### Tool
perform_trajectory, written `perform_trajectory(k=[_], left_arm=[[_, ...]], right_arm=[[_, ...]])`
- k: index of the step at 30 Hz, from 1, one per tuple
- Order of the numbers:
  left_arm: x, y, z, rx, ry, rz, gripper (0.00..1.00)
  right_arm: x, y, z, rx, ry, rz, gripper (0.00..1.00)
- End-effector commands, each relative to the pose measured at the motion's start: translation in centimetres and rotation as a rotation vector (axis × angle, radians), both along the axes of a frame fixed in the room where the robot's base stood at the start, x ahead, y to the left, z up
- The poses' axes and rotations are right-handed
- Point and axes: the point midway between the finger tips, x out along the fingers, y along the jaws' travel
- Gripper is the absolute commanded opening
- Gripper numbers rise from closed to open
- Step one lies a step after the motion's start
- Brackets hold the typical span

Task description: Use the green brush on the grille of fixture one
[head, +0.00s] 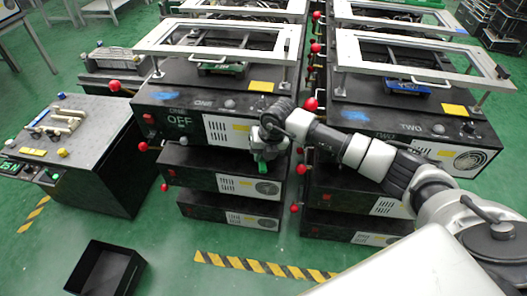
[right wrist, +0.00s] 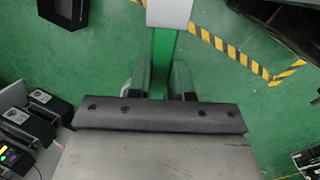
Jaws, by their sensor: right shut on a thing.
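Fixture one (head: 178,108) is a dark box with "ONE" and "OFF" on its front, at centre left in the head view. A white vent panel (head: 217,128) is on its front. My right gripper (head: 264,150) is in front of the right part of that front and hides the round grille area there. In the right wrist view its fingers (right wrist: 167,82) are shut on the green handle of the green brush (right wrist: 163,48), which has a pale block (right wrist: 168,12) at its far end. Whether the brush touches the grille cannot be told. My left gripper is not in view.
Fixture two (head: 410,125) stands to the right. Lower boxes (head: 195,170) with red knobs are stacked under fixture one. A dark bench (head: 70,140) with tools is at left, an open black bin (head: 105,268) on the green floor. Striped tape (head: 260,266) crosses clear floor in front.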

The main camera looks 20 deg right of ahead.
Motion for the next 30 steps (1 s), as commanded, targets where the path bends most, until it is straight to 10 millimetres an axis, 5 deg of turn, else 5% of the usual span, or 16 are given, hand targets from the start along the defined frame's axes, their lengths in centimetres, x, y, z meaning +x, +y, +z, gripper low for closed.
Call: perform_trajectory(k=[15, 30], left_arm=[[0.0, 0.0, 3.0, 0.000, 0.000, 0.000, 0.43], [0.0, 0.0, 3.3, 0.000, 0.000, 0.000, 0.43]], right_arm=[[-4.2, 2.9, 0.2, 0.001, 0.002, 0.004, 0.00], [-4.9, 3.3, 0.1, 0.001, 0.002, 0.004, 0.00]])
